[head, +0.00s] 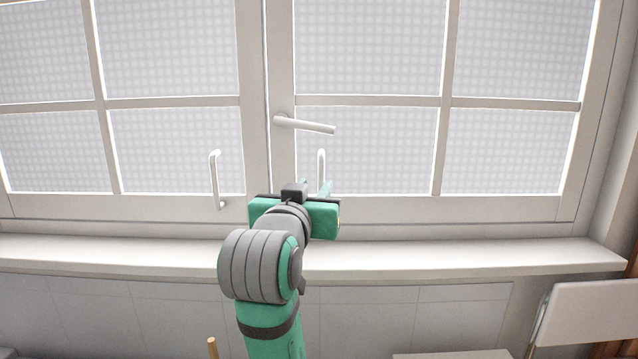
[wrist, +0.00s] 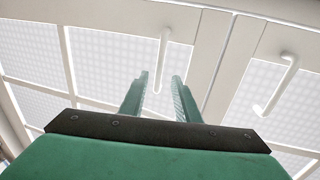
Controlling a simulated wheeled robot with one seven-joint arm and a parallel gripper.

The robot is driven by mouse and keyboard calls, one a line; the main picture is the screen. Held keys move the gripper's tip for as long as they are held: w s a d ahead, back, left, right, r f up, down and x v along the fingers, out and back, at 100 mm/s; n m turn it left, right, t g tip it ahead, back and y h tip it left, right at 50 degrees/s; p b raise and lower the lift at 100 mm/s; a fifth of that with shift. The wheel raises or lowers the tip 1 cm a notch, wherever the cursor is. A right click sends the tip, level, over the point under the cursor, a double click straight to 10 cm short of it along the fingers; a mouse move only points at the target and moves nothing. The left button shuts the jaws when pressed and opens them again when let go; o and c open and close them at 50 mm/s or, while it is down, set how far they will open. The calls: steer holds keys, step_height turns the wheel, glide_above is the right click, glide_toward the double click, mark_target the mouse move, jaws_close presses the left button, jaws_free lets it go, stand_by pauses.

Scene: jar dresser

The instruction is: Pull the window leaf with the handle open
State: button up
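The right window leaf (head: 440,103) carries a white lever handle (head: 305,125), which points right and slightly down. A white upright pull handle (head: 321,160) sits lower on the same leaf; its lower part is hidden by my gripper (head: 322,190). Both leaves look shut. In the wrist view, my gripper (wrist: 158,84) is open, its two teal fingers on either side of the pull handle (wrist: 161,55). The bar shows in the gap, with space on both sides. I cannot tell how deep it sits between the fingers.
The left leaf (head: 253,130) has its own pull handle (head: 215,180), also seen at right in the wrist view (wrist: 280,85). A white sill (head: 450,258) runs below the window. A white panel-like object (head: 590,312) stands at the lower right.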

mark_target(321, 180)
steer(key=shift+w+d, duration=0.2)
steer(key=shift+w, duration=0.55)
steer(key=shift+w+d, duration=0.15)
steer(key=shift+w, duration=0.55)
steer(key=shift+w+d, duration=0.2)
steer(key=shift+w, duration=0.55)
jaws_close()
